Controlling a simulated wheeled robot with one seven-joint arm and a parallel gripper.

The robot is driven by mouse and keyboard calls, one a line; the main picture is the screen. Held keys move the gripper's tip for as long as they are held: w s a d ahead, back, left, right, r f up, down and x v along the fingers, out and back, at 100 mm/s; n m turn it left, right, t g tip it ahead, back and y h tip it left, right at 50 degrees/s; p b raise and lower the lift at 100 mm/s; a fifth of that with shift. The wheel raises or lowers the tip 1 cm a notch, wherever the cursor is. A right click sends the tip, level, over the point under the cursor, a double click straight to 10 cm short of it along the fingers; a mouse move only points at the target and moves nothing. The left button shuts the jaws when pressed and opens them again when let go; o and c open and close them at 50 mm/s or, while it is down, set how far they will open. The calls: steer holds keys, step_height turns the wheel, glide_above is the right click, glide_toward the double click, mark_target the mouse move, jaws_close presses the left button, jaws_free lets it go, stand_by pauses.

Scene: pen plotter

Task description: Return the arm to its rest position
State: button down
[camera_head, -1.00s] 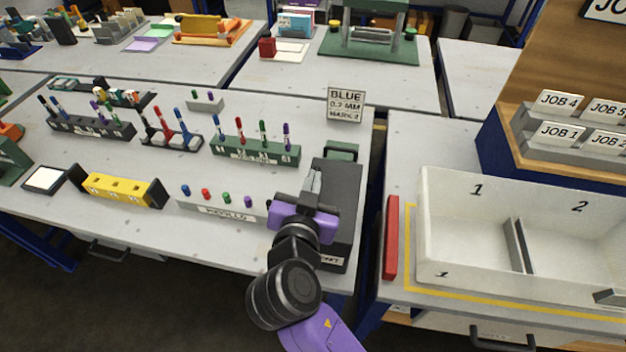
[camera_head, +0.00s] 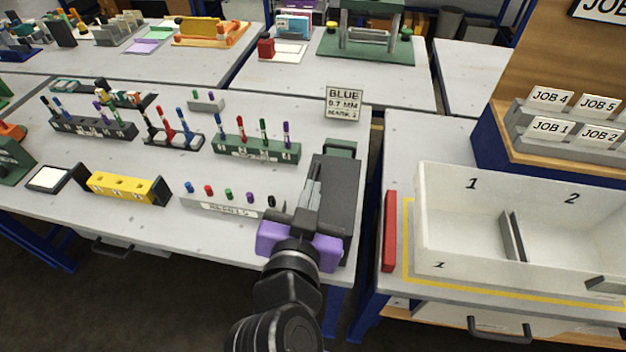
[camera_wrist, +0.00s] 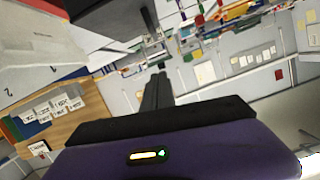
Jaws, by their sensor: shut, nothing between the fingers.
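My gripper (camera_head: 311,197) is at the front right corner of the pen table in the head view, in front of a dark grey box-shaped unit (camera_head: 343,175) and partly covering it. My purple wrist is below the gripper. In the wrist view the two dark fingers (camera_wrist: 157,92) are close together with nothing seen between them. That view is tilted and looks out across the room.
A holder with several coloured caps (camera_head: 226,206) stands left of my gripper. A green pen rack (camera_head: 255,149), a yellow block (camera_head: 120,187) and a "BLUE" sign (camera_head: 344,104) share the table (camera_head: 150,235). To the right are a red bar (camera_head: 389,230) and a white compartment bin (camera_head: 470,215).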

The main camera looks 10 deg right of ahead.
steer(key=shift+s+r, duration=0.1)
steer(key=shift+s, duration=0.15)
steer(key=shift+a, duration=0.1)
steer(key=w+a+r+n+t+y, duration=0.1)
steer(key=a+r+n+t+y, duration=0.15)
steer(key=a+n+y, duration=0.2)
steer(key=s+f+n+y, duration=0.3)
steer(key=s+y, duration=0.1)
steer(key=s+d+f+m+g+h, duration=0.1)
steer(key=s+d+f, duration=0.3)
steer(key=s+d, duration=0.6)
steer(key=s+d+f+m+g+h, duration=0.1)
steer(key=s+d+f+h, duration=0.2)
steer(key=s+d, duration=0.7)
steer(key=s+f, duration=0.1)
steer(key=s, duration=0.6)
steer(key=shift+s+d, duration=0.35)
steer(key=shift+s, duration=0.05)
steer(key=shift+m, duration=0.25)
